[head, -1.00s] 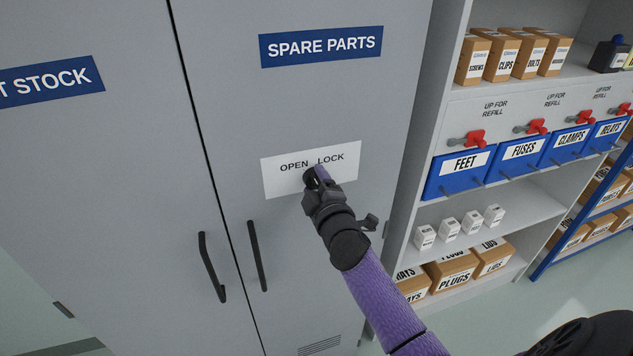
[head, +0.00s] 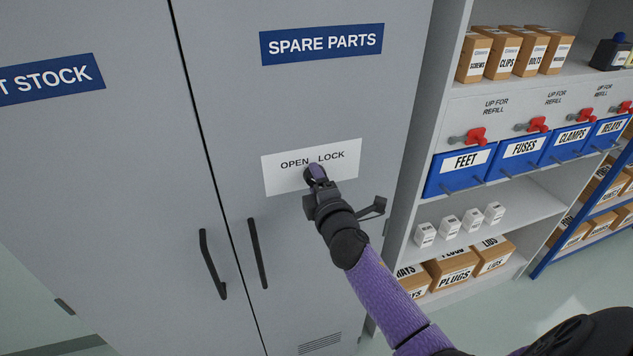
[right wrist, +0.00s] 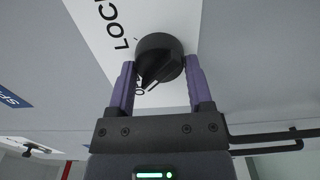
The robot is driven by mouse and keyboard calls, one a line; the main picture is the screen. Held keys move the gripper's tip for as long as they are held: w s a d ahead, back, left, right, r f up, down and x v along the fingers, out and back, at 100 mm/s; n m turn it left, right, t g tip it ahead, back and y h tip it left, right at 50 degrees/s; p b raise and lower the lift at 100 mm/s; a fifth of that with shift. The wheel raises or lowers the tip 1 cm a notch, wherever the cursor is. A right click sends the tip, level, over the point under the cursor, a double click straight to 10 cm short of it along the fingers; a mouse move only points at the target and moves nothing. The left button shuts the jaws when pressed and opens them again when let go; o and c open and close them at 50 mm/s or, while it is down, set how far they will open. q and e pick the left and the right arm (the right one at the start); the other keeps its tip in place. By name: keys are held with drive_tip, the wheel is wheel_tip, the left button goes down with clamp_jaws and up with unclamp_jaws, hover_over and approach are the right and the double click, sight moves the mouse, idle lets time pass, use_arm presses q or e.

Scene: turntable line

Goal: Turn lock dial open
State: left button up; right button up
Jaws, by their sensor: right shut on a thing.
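The lock dial (right wrist: 160,58) is a round black knob on a white label plate (head: 283,178) marked OPEN and LOCK, on the grey SPARE PARTS cabinet door. In the right wrist view its white pointer line faces down-left, near the O of the partly hidden word OPEN. My right gripper (right wrist: 160,80) is shut on the dial, one purple finger on each side. In the head view the gripper (head: 314,172) covers most of the dial. My left gripper is not in view.
Two black vertical door handles (head: 257,254) (head: 212,265) flank the door seam below left. A shelf unit (head: 425,160) with blue bins (head: 460,175), red clips and cartons stands right of the cabinet. The door surface around the plate is clear.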

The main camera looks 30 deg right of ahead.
drive_tip(key=o, duration=1.3)
drive_tip(key=shift+c, duration=0.2)
drive_tip(key=v, duration=1)
drive_tip(key=shift+d+f, duration=0.1)
drive_tip(key=shift+f, duration=0.05)
